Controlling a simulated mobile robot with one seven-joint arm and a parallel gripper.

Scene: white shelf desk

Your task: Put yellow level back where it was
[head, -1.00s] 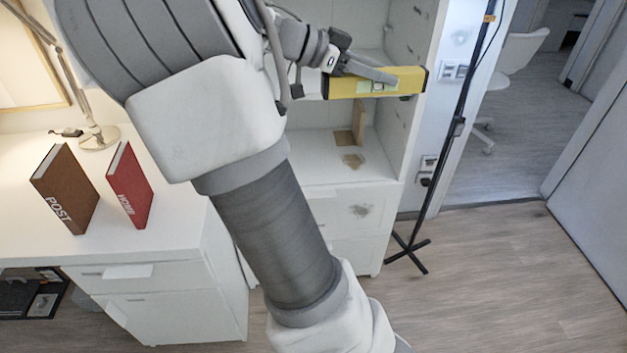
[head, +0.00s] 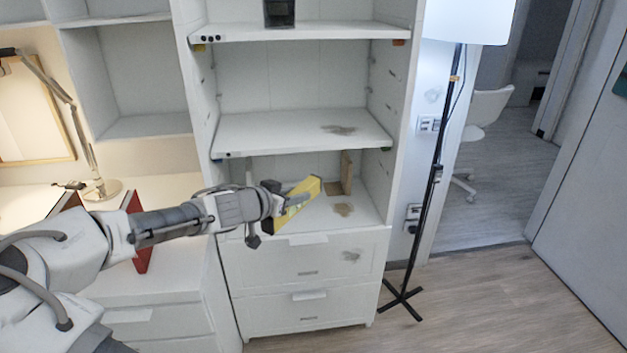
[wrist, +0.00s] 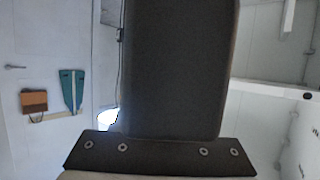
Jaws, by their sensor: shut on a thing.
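The yellow level (head: 308,186) shows in the head view, in front of the lowest open compartment of the white shelf (head: 300,133). It is tilted, with its upper end to the right and its lower end toward the left. My gripper (head: 297,200) comes in from the left and is shut on the level. The gripper covers part of the level. I cannot tell whether the level touches the shelf board. In the wrist view a large dark shape fills the middle, and I cannot make out the level there.
A wooden piece (head: 346,172) stands in the lowest compartment. The middle board above is bare except for a stain. A dark box (head: 279,12) sits on the top board. A lamp stand (head: 432,190) is right of the shelf. A red book (head: 137,240) stands on the desk, partly behind my arm.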

